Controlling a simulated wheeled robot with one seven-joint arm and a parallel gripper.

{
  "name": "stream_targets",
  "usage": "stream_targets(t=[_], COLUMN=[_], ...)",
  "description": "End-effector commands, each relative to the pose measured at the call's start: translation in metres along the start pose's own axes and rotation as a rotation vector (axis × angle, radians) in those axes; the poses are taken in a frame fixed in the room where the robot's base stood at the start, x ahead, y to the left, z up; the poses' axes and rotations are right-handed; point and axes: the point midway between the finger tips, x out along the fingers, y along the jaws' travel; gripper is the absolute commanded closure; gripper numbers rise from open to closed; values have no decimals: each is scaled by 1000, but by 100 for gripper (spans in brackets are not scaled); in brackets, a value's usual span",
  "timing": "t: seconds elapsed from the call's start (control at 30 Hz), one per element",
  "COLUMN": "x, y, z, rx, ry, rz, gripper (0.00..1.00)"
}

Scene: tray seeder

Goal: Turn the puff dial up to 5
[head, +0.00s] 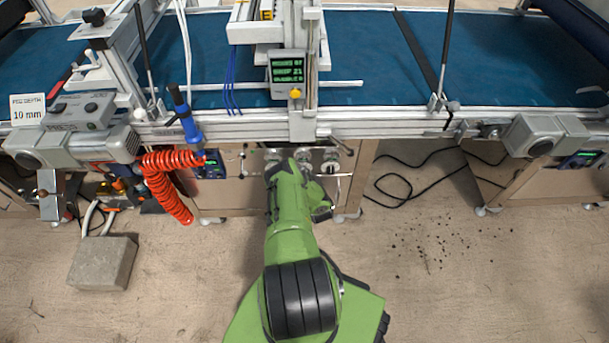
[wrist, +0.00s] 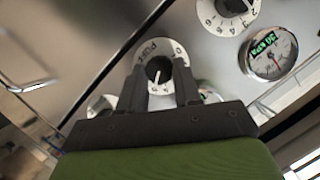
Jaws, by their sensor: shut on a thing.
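The puff dial (wrist: 172,48) has a white numbered face marked PUFF and a black knob in its middle, in the wrist view. My gripper (wrist: 162,78) is shut on the knob, one dark finger on each side. The fingers and gripper body cover the lower part of the face. A white mark shows on the knob, pointing down in the picture; I cannot tell which number it meets. In the head view, my green arm hides the gripper and much of the panel below the conveyor.
A second numbered dial (wrist: 230,14) and a round gauge (wrist: 268,52) with a green label sit to the right on the panel. A bent metal rod (wrist: 22,75) is at the left. In the head view, a red coiled hose (head: 168,180) hangs left of my arm.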

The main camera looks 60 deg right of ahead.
Motion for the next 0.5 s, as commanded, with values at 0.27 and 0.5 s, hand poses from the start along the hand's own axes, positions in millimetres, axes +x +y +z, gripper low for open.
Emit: stream_targets(t=[0.27,0.5], x=[0,-5], y=[0,0], z=[0,0], rx=[-1,-1], ry=[-1,-2], rz=[1,2], gripper=[41,41])
